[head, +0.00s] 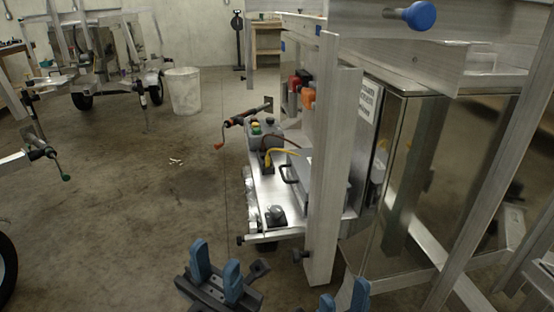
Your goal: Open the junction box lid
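No junction box can be told for sure in the head view. A grey box-like part with a black handle (289,173) sits on the aluminium trailer, partly hidden behind an upright beam. A metal panel with a printed label (368,101) stands right of that beam. I cannot tell whether either is the junction box, and no open lid shows. My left gripper (216,271) is at the bottom centre, with its blue fingers apart and nothing between them. My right gripper (343,298) is at the bottom edge, partly cut off, with its fingertips apart and empty. Both appear clear of the trailer.
The upright beam (334,170) and slanted rails crowd the right side. A white bucket (182,91) and another trailer stand at the back left. The concrete floor at left centre is mostly clear.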

